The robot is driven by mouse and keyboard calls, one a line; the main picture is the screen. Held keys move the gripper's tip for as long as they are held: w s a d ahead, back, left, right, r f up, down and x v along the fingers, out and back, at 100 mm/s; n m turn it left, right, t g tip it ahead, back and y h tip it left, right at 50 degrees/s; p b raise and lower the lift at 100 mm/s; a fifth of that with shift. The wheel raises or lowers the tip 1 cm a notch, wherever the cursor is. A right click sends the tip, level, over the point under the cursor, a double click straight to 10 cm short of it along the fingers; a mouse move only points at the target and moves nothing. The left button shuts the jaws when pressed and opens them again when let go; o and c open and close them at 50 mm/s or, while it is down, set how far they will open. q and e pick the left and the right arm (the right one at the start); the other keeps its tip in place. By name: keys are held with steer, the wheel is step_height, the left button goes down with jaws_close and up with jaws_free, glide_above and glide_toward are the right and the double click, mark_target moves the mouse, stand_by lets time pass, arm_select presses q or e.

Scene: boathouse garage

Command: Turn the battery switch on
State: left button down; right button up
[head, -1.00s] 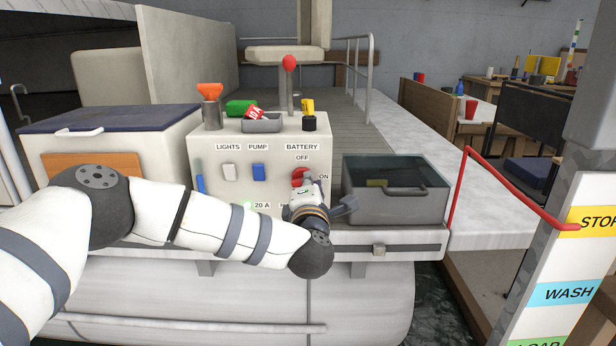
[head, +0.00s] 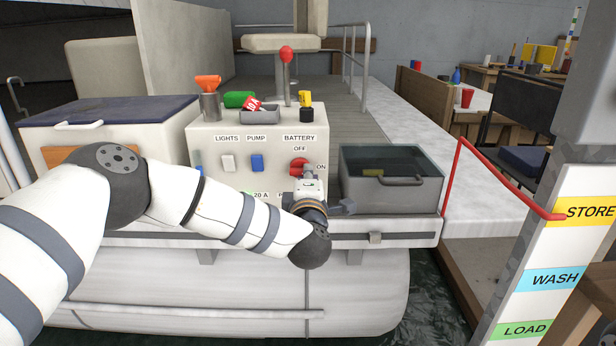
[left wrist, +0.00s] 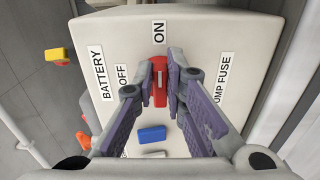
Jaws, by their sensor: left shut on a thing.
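The red battery switch (head: 299,164) is on the front of the white console (head: 208,143), below the OFF label and left of the ON label. In the left wrist view the red switch handle (left wrist: 159,88) sits between my left gripper's fingers (left wrist: 160,80), which are shut on it. Its long side and white mark line up with the ON label (left wrist: 159,32); the OFF label (left wrist: 122,76) is off to the side. In the head view my left gripper (head: 304,174) reaches up from below and covers the lower part of the switch. My right gripper is not in view.
A white lights switch (head: 228,163) and a blue pump switch (head: 257,163) are left of the battery switch. A tray (head: 260,117), an orange-topped holder and a red-knobbed lever (head: 286,54) are above.

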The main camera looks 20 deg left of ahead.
arm_select(q)
steer(key=c, duration=1.6)
jaws_free()
steer(key=shift+a, duration=0.1)
steer(key=shift+c, duration=0.2)
steer(key=v, duration=1.2)
